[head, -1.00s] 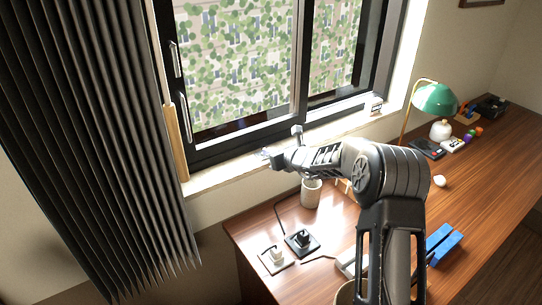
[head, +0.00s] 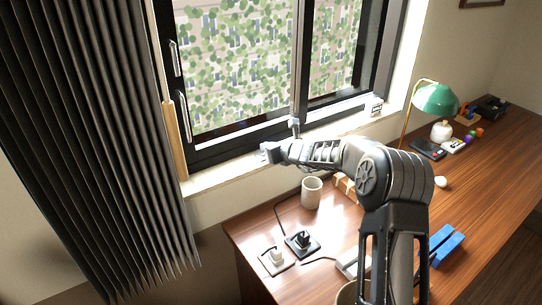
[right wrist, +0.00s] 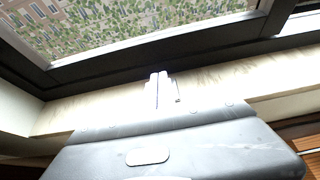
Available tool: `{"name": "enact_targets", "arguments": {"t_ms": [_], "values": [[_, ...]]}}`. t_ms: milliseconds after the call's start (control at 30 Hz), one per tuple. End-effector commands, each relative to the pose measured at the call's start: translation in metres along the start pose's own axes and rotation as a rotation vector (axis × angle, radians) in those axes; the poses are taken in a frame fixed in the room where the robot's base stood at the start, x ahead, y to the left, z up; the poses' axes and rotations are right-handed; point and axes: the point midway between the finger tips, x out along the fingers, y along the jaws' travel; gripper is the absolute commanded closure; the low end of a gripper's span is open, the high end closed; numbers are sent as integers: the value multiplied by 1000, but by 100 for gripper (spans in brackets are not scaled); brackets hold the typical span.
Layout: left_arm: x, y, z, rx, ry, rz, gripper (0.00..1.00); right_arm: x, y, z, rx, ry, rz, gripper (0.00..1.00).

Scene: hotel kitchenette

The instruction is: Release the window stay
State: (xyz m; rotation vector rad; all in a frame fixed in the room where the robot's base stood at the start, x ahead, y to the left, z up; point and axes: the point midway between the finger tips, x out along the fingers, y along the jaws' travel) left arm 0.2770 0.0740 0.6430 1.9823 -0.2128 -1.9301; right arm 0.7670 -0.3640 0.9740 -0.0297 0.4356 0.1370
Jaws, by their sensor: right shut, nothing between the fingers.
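The black-framed window (head: 245,138) stands behind the desk, above a pale sill (head: 215,182). It also shows in the right wrist view (right wrist: 120,68). I cannot clearly make out the stay. My right gripper (head: 266,152) is shut and empty, low in front of the window by the sill. In the right wrist view its pale fingertips (right wrist: 159,77) are together, over the sill near the lower frame. A thin pale piece (right wrist: 177,91) shows just right of them; I cannot tell what it is or whether they touch it. My left gripper is out of view.
A dark pleated curtain (head: 95,150) hangs at the left. A small card (head: 375,107) stands on the sill.

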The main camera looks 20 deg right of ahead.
Motion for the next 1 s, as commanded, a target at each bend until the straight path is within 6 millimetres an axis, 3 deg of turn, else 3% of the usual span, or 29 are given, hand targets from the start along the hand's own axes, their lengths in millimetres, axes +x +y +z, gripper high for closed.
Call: {"name": "enact_targets", "arguments": {"t_ms": [500, 1000], "values": [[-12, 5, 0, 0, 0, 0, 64, -7, -1, 15, -1, 0, -1, 100], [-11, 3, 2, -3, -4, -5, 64, -8, -1, 15, -1, 0, -1, 100]]}}
